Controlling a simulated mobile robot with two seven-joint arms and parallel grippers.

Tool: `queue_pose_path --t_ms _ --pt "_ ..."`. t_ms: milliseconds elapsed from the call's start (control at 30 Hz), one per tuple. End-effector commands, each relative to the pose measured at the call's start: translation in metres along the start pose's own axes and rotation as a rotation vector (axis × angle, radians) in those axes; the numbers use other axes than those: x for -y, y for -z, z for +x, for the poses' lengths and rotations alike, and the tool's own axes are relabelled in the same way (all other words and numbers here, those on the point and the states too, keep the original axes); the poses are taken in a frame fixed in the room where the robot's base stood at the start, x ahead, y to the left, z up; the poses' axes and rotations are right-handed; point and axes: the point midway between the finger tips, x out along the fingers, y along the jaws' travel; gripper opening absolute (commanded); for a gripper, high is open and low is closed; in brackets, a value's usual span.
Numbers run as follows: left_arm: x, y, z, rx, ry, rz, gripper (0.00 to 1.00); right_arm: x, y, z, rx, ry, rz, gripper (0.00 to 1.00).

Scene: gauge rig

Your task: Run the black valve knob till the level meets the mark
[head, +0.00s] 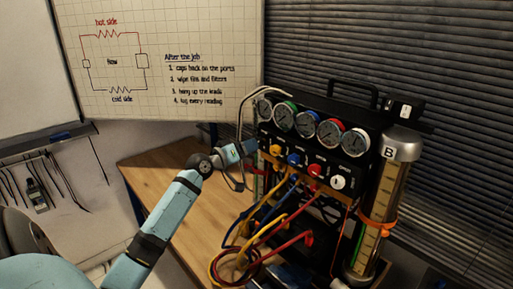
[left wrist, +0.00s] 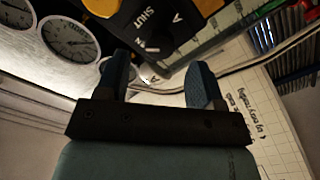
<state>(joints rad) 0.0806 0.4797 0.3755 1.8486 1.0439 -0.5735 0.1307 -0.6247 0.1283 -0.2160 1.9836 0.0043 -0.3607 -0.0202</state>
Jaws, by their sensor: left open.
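The gauge rig (head: 318,140) stands on the wooden table. A clear upright cylinder (head: 368,205) marked B, with an orange band (head: 376,224) around it, stands at its right end. I cannot make out a liquid level in it. My left gripper (head: 245,149) is at the rig's left end. In the left wrist view my left gripper (left wrist: 160,76) is open, its two blue fingers apart with nothing seen gripped. Beyond the fingers is a black part (left wrist: 146,22) lettered SHUT, with arrows. My right gripper is not in view.
Several dial gauges (head: 329,133) line the rig's top, above yellow, blue, red and white knobs (head: 338,182). Coloured hoses (head: 262,235) hang in front and loop over the table. The wooden table (head: 160,168) is clear on the left. A whiteboard (head: 205,28) stands behind.

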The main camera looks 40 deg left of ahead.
Motion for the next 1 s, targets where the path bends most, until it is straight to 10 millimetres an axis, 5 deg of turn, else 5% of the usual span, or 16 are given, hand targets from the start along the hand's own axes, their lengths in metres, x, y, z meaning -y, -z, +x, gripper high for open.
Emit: queue_pose_path --t_ms 200,400,1000 --pt "0.002 -0.003 -0.050 0.001 0.001 0.002 0.61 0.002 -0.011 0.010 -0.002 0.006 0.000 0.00" --pt "0.001 -0.001 -0.075 0.000 0.001 -0.001 0.61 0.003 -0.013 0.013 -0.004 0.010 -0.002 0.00" --pt "0.000 0.000 -0.081 -0.001 -0.001 -0.001 0.61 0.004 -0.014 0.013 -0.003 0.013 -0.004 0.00"
